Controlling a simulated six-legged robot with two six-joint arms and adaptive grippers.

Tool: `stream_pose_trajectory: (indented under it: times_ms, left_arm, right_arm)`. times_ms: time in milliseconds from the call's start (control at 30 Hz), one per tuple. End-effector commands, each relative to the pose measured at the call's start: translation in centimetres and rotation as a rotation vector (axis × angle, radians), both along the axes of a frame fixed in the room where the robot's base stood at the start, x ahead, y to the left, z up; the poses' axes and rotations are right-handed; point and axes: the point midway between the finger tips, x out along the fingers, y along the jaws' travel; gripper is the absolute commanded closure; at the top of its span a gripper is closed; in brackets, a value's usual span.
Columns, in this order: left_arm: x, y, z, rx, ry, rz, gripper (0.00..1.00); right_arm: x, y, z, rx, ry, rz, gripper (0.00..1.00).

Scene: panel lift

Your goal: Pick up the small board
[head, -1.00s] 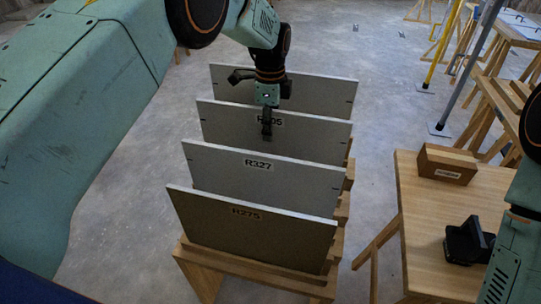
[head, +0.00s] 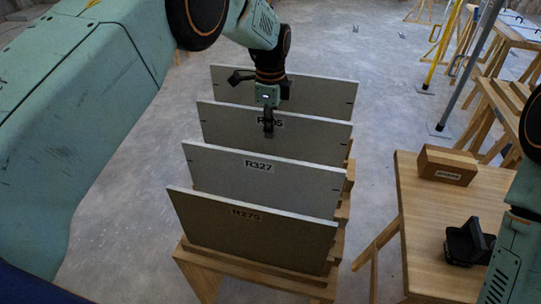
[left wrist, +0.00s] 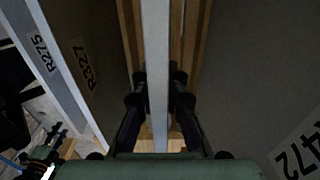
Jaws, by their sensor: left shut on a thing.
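Several grey boards stand on edge, one behind another, in a wooden rack. My left gripper (head: 268,127) is at the top edge of the second board from the back (head: 228,120), near its middle, over a label ending in "05". In the left wrist view my left gripper (left wrist: 160,95) has its dark fingers on both faces of this board (left wrist: 156,55), shut on it. The board still stands in line with the others. The fingers hide part of the label. I cannot tell from size which board is the small one. My right gripper is not in view.
Board R327 (head: 225,175) and board R275 (head: 245,240) stand in front; another board (head: 320,92) stands behind. The wooden rack (head: 255,281) holds them. At right, a wooden table (head: 425,215) carries a brown box (head: 447,165) and a black object (head: 468,242). Bare floor lies left.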

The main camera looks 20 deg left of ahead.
Motion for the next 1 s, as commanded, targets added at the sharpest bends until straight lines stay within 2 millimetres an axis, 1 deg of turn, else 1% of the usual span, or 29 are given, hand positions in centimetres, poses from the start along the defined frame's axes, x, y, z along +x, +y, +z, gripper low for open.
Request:
stream_pose_trajectory:
  times_ms: [433, 567, 667, 767, 1000]
  left_arm:
    - [0.3, 0.0, 0.5, 0.000, -0.009, 0.000, 1.00]
    - [0.3, 0.0, 1.2, 0.000, -0.010, 0.000, 1.00]
    - [0.3, 0.0, 2.6, 0.000, -0.010, 0.000, 1.00]
    - [0.3, 0.0, 4.6, 0.000, -0.012, 0.000, 1.00]
    - [0.3, 0.0, 10.4, -0.001, -0.013, 0.000, 1.00]
  right_arm:
    - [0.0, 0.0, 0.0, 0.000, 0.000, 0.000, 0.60]
    - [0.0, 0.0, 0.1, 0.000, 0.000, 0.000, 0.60]
    - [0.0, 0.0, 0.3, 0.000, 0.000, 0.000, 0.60]
    - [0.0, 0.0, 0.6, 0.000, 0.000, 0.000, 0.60]
    - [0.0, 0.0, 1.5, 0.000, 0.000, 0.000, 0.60]
